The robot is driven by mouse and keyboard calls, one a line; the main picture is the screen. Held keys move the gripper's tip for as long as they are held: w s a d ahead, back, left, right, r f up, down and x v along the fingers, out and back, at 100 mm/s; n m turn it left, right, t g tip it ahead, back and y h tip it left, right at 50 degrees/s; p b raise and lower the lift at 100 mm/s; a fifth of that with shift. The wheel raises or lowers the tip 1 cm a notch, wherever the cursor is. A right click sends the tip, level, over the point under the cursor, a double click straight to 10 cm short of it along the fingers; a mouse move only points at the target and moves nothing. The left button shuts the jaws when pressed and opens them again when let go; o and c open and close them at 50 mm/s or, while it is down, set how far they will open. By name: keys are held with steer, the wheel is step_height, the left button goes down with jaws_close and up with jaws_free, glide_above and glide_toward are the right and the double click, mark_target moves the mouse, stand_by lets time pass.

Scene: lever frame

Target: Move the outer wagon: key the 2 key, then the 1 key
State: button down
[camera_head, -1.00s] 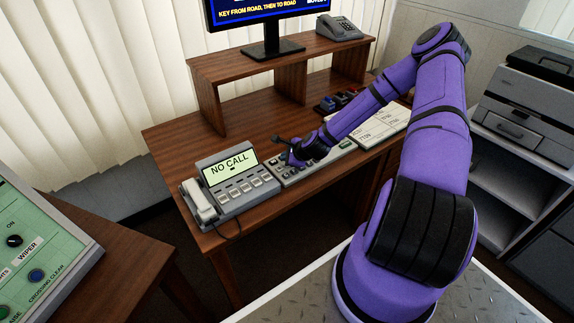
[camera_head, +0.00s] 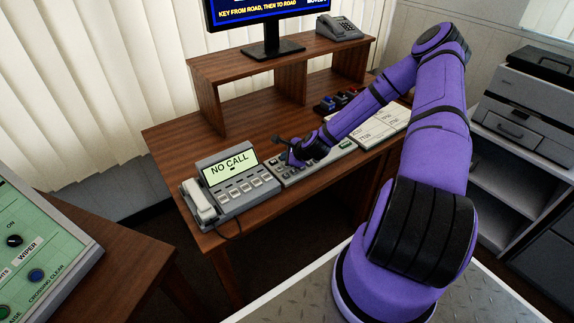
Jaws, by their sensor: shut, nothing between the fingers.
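A long grey key panel (camera_head: 346,153) lies on the wooden desk, with rows of small keys. My gripper (camera_head: 284,157) is shut and empty over the left part of this panel. I cannot tell whether its tip touches a key. The wrist hides several keys, and the key markings are too small to read. The monitor (camera_head: 262,10) above shows the line "KEY FROM ROAD, THEN TO ROAD"; its upper part is cut off. No wagon is in view.
A phone console (camera_head: 231,184) reading "NO CALL" stands just left of the panel. A white printed sheet (camera_head: 381,125) lies to its right. A small block with coloured levers (camera_head: 335,101) sits behind. A wooden shelf (camera_head: 230,65) carries the monitor and a grey telephone (camera_head: 340,27).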

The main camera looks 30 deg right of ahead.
mark_target(278, 169)
steer(key=shift+f, duration=0.15)
steer(key=shift+f, duration=0.3)
steer(key=shift+f, duration=0.35)
stand_by(0.9)
steer(key=shift+r, duration=0.8)
steer(key=shift+a, duration=1.85)
steer(key=shift+f, duration=0.15)
